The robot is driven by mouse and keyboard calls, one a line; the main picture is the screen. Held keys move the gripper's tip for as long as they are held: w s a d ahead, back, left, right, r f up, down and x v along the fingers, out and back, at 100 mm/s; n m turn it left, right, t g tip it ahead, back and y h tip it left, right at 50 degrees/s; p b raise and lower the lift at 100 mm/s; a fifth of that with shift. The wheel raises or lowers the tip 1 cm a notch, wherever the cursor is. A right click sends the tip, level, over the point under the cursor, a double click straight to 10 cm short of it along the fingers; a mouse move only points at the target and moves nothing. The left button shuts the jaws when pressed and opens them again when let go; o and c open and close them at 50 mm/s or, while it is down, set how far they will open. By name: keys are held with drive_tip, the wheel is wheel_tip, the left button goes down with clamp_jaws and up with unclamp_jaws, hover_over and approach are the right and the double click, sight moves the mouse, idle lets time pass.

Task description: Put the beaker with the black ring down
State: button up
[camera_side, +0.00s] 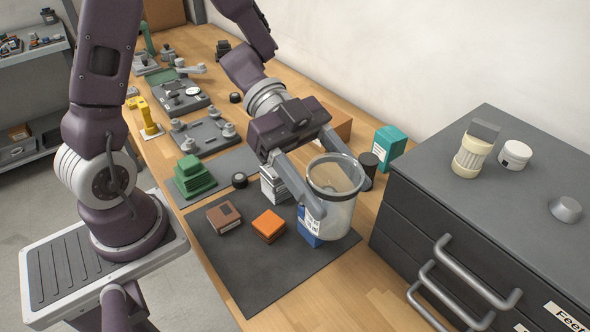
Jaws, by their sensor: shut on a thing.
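The beaker with the black ring (338,208) is a clear, upright container with a dark band around its rim. My gripper (312,196) is shut on it, with one finger in front of its left side and the other behind its rim. The beaker appears over the right part of the dark mat (262,291). I cannot tell whether its bottom touches anything. A blue box (308,238) shows beside and partly behind its lower left side.
An orange box (268,225) and a brown box (223,216) sit on the mat left of the beaker. A white box (273,186), a black cylinder (368,166) and a teal box (389,146) stand behind. A grey drawer cabinet (480,215) is at right. The mat's front is bare.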

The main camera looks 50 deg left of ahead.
drive_tip(key=w+a+n+t+y, duration=0.4)
drive_tip(key=w+a+n+t, duration=0.25)
drive_tip(key=a, duration=0.65)
drive_tip(key=w+a+n+t+y, duration=0.4)
drive_tip(key=w+a+n+t, duration=0.25)
drive_tip(key=a, duration=0.65)
drive_tip(key=shift+y, duration=0.3)
drive_tip(key=f, duration=1.5)
drive_tip(key=shift+w+a+f, duration=0.15)
drive_tip(key=shift+a, duration=0.1)
drive_tip(key=shift+f, duration=0.25)
